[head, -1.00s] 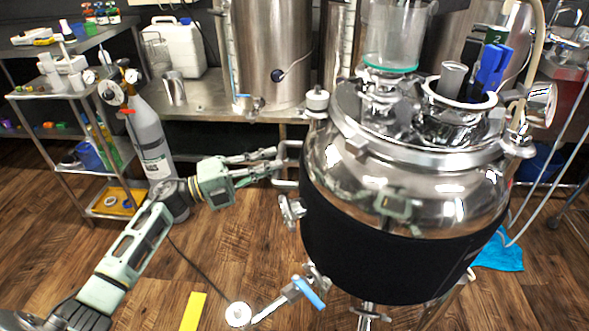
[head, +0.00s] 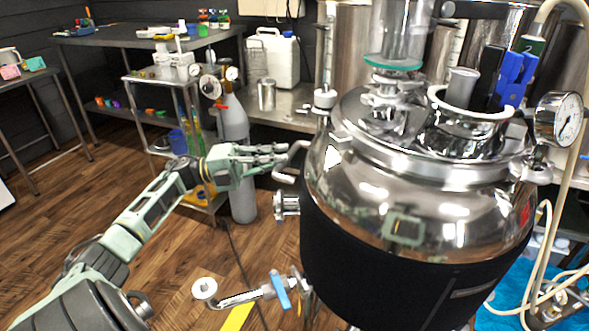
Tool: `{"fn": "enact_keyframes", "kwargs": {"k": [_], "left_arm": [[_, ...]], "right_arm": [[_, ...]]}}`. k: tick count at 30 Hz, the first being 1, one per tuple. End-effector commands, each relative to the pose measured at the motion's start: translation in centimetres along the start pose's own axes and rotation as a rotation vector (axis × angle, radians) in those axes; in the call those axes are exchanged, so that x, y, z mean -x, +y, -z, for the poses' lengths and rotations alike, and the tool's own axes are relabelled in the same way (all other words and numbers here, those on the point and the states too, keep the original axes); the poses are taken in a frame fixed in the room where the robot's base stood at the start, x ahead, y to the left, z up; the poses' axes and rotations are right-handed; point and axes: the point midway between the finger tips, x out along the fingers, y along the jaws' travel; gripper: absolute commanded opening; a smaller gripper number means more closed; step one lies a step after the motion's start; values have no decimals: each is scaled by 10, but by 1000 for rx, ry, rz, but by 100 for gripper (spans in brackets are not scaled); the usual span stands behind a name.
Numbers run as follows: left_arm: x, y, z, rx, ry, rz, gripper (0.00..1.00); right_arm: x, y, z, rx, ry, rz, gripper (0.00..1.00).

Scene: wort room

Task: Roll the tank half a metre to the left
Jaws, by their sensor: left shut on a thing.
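The tank (head: 420,205) is a large polished steel vessel with a black jacket round its lower part, and it fills the right half of the head view. A bent metal handle (head: 291,165) sticks out from its left side. My left gripper (head: 280,154) reaches in from the left and is shut on this handle. A side valve with a blue lever (head: 280,289) juts out low on the tank's left. The tank's wheels are out of view. My right gripper is not in view.
A grey gas cylinder (head: 235,150) stands behind my left gripper. Steel shelves (head: 135,78) and a bench with a white canister (head: 272,58) stand at the back. A yellow floor strip (head: 238,317) lies below the valve. Wooden floor (head: 60,190) is open at the left.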

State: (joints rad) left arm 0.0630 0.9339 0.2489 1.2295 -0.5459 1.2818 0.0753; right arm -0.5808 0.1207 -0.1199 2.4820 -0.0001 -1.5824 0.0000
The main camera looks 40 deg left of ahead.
Motion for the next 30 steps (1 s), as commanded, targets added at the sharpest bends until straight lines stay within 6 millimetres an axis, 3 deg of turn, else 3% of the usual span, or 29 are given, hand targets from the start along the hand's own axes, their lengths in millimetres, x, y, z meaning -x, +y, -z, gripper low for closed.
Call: {"fn": "enact_keyframes", "kwargs": {"k": [1,9,21,22,28,30], "left_arm": [[6,-11,-8,-15,-20,18,0],[17,-15,-12,-16,-16,20,0],[18,-17,-12,-16,-13,21,0],[18,-17,-12,-16,-13,21,14],[18,-15,-11,-13,-11,19,32],[18,-14,-11,-11,-10,17,33]], "right_arm": [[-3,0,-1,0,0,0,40],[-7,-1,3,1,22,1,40],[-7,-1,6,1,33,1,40],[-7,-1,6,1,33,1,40],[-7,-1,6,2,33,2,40],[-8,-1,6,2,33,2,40]]}}
